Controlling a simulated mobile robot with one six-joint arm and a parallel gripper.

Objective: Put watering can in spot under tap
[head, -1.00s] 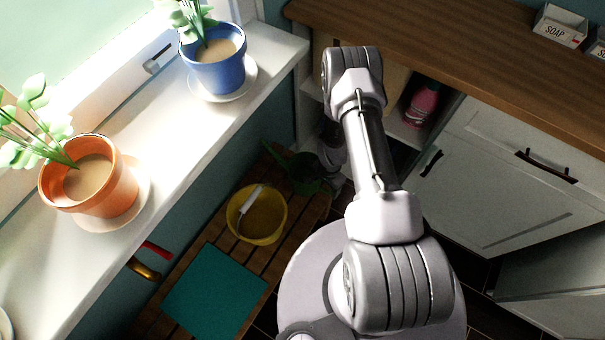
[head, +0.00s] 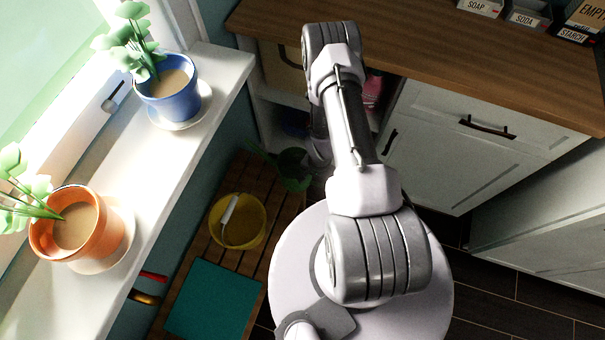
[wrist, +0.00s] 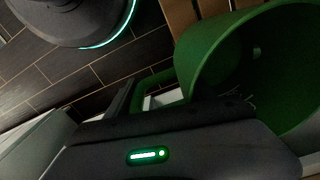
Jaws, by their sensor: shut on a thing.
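The green watering can (head: 293,172) is at the far end of the slatted wooden bench in the head view, dark and partly covered by my arm. In the wrist view, the can (wrist: 215,65) fills the upper right, with its open round mouth facing the camera. My gripper (wrist: 143,98) is shut on the can at its green handle; the fingertips are partly hidden. A tap (head: 147,297) with a red handle and brass body sticks out from the wall at lower left. A flat teal square (head: 212,300) lies on the bench beside and below it.
A yellow bucket (head: 238,222) with a white-handled tool stands on the bench between the can and the teal square. Blue (head: 170,92) and orange (head: 78,222) plant pots stand on the windowsill (head: 150,190). A wooden counter (head: 420,45) and white cabinets (head: 460,135) bound the far side.

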